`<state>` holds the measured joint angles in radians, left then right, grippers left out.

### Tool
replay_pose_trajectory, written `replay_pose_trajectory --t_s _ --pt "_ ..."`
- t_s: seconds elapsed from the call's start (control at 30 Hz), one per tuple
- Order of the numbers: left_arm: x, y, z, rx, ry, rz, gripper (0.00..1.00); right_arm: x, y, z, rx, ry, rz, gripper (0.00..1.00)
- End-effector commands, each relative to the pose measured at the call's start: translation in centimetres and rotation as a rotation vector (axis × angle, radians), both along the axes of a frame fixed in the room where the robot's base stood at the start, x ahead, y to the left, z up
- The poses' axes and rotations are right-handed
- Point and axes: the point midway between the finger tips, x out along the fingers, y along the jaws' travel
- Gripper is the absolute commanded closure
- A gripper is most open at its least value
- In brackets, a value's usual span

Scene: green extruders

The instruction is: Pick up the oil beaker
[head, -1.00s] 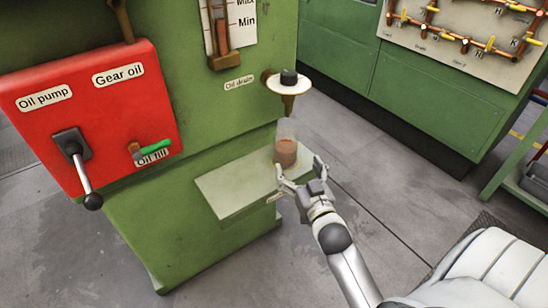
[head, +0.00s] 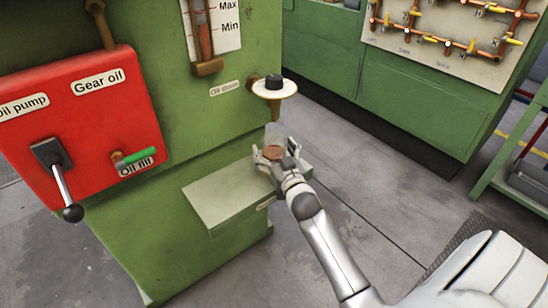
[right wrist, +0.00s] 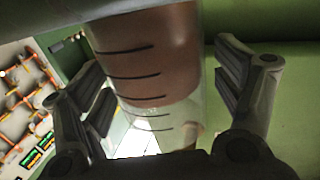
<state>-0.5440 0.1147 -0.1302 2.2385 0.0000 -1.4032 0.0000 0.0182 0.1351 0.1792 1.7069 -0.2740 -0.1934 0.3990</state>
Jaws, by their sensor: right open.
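The oil beaker (head: 274,141) is a clear cup with brown oil in it. It is upright at the green shelf (head: 222,196), below the oil drain (head: 273,88). My right gripper (head: 272,155) is open, with its fingers on either side of the beaker's lower part. In the right wrist view the beaker (right wrist: 155,75), with dark level marks, stands between the two open fingers of the gripper (right wrist: 160,100). A gap shows between the beaker and the right finger; contact on the left is unclear. My left gripper is not in view.
A level gauge (head: 205,35) is above. Green cabinets (head: 400,80) stand behind.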

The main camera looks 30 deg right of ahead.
Motion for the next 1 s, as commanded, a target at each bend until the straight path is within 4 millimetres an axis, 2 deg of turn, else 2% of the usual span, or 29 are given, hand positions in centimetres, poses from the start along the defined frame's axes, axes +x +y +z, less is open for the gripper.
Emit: replay_pose_trajectory --t_s 0.17,0.6,0.63,0.67,1.0 --pt "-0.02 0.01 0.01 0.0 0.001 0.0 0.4 -0.01 0.01 0.01 0.0 0.0 0.0 0.14" --pt "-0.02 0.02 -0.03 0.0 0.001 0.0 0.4 -0.02 0.03 0.02 0.0 0.0 0.0 0.71" --pt "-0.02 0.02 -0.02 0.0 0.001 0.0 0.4 0.0 0.02 0.15 -0.001 -0.003 0.001 0.71" --pt "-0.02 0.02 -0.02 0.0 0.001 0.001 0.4 -0.01 0.02 0.15 -0.001 -0.003 0.001 0.76" --pt "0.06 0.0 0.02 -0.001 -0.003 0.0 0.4 0.0 0.03 0.68 -0.001 -0.004 0.001 0.76"
